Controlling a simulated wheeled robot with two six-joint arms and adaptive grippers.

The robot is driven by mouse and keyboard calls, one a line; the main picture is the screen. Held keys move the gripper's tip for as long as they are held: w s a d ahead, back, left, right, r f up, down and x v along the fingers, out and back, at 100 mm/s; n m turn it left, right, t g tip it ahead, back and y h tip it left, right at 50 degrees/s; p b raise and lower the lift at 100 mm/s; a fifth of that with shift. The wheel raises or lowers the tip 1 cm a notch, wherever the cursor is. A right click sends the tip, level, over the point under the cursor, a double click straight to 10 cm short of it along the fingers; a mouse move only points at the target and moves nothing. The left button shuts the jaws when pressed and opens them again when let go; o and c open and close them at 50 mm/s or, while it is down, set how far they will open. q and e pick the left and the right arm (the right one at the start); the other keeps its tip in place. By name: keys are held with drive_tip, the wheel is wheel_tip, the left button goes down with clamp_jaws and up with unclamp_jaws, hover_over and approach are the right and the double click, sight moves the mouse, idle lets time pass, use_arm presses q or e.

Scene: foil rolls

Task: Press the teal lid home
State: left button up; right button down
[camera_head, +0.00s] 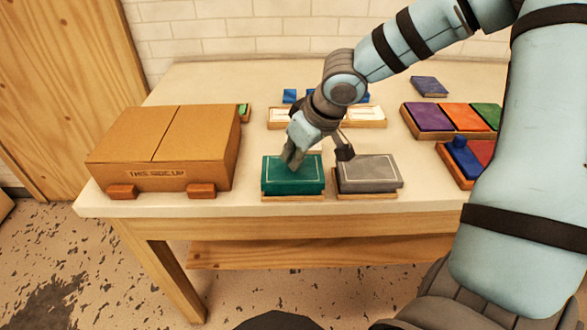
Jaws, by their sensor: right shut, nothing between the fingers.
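The teal lid (292,175) lies over a wooden box near the table's front edge, in the middle of the view. A thin wooden strip of the box shows below its front side. My right gripper (292,161) comes down from above and is shut with nothing in it. Its fingertips are at the lid's upper part and appear to touch it, though any small gap is hard to tell. The fingers hide part of the lid's back edge. My left gripper is not in view.
A grey lid (369,171) on a similar box sits close to the right. A cardboard box (160,150) stands at the left. Trays with purple, orange, green (452,119) and red-blue pieces (468,160) stand at the right. White pieces in wooden trays lie behind.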

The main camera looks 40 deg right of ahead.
drive_tip(key=shift+f+b, duration=0.3)
drive_tip(key=shift+f, duration=0.1)
drive_tip(key=shift+s, duration=0.1)
idle(0.9)
wheel_tip(320, 180, up, 8)
drive_tip(key=p, duration=0.8)
drive_tip(key=shift+p, duration=0.35)
drive_tip(key=shift+a+f, duration=0.1)
